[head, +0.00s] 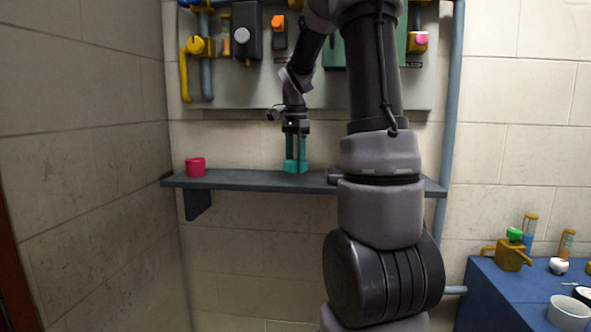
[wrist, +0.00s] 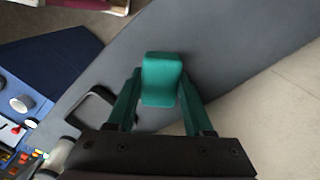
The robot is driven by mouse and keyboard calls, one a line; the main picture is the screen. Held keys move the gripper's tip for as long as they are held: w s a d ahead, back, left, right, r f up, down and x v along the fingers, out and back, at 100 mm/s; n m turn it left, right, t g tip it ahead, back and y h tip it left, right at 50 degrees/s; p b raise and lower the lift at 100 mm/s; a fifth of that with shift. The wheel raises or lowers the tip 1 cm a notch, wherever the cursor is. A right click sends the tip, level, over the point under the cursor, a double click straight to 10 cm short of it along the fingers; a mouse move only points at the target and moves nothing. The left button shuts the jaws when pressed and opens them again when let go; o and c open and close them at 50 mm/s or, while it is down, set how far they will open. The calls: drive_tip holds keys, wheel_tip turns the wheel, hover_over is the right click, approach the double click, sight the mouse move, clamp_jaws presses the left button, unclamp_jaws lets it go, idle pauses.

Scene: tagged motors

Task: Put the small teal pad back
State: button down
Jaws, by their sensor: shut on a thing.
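The small teal pad (wrist: 162,78) is a rounded block between the fingertips in the wrist view. My gripper (head: 296,163) is shut on it, with one teal finger on each side; the gripper also shows in the wrist view (wrist: 161,88). In the head view the gripper points down at the grey wall shelf (head: 240,180), and the teal pad and fingertips blend together there. They are at or just above the shelf top; I cannot tell whether the pad touches it.
A pink-red cup (head: 195,167) stands on the shelf to the left of my gripper. A grey panel (head: 270,92) with valves and a yellow pipe (head: 184,75) hangs above. A blue bench (head: 500,290) with several items is at lower right. The shelf between cup and gripper is clear.

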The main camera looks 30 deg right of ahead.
sight(296, 160)
drive_tip(key=shift+w+d+f, duration=0.1)
drive_tip(key=shift+w+f, duration=0.05)
drive_tip(key=shift+f, duration=0.85)
drive_tip(key=shift+f, duration=0.1)
drive_tip(key=shift+c, duration=1.5)
unclamp_jaws()
wheel_tip(296, 160, up, 12)
drive_tip(key=shift+r, duration=0.1)
drive_tip(key=s+a+f+n+t+y, duration=0.1)
drive_tip(key=s+a+n+t, duration=0.2)
drive_tip(key=s+a+n, duration=0.3)
drive_tip(key=s+a+f+n+t+y, duration=0.1)
drive_tip(key=s+a+n+t, duration=0.3)
drive_tip(key=s, duration=0.9)
drive_tip(key=a+n, duration=0.1)
drive_tip(key=a, duration=0.2)
drive_tip(key=shift+s+a+f+n, duration=0.2)
drive_tip(key=shift+s+f+n, duration=0.1)
drive_tip(key=shift+n, duration=0.1)
